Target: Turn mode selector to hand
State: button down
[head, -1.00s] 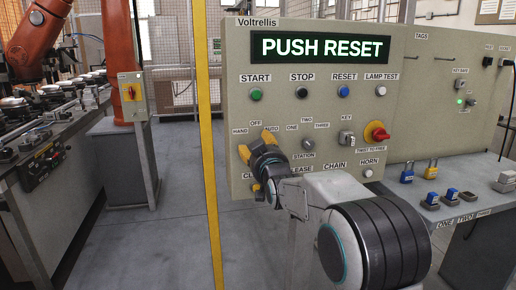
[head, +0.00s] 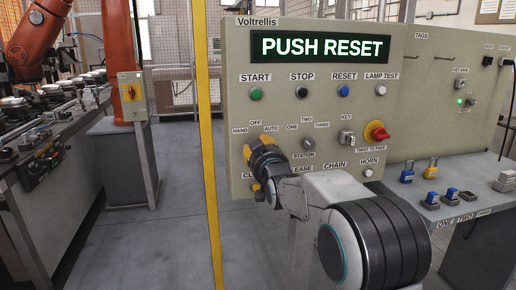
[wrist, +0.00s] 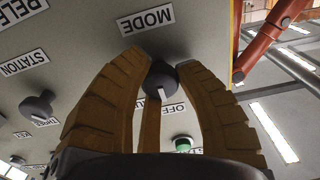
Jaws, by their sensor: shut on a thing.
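The mode selector (wrist: 160,76) is a dark round knob with a light pointer line, seen upside down in the wrist view near the MODE label (wrist: 146,20). Its pointer faces the partly covered OFF label (wrist: 174,113). In the head view my gripper (head: 250,160) is against the panel's lower left, below the HAND (head: 239,130), OFF (head: 256,123) and AUTO (head: 271,128) labels. It hides the knob there.
The grey control panel (head: 308,105) shows PUSH RESET on its display (head: 320,48). The station selector (head: 308,143), key switch (head: 346,138) and red emergency stop (head: 377,132) are right of my gripper. A yellow post (head: 206,130) stands left of the panel.

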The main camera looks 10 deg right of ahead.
jog(key=shift+r, duration=0.25)
jog(key=n+b, duration=0.5)
jog(key=n, duration=0.1)
jog(key=shift+a, duration=0.1)
jog(key=shift+n+b, duration=0.95)
jog(key=shift+n, duration=0.05)
jog(key=shift+n+b, duration=0.3)
jog(key=shift+b, duration=0.15)
jog(key=shift+r, duration=0.15)
jog(key=c, duration=1.1)
grip_release()
jog(key=shift+s+a, duration=0.1)
jog(key=shift+a, duration=0.05)
jog(key=shift+c, duration=0.2)
jog(key=shift+o, duration=1.4)
jog(key=shift+f, duration=0.25)
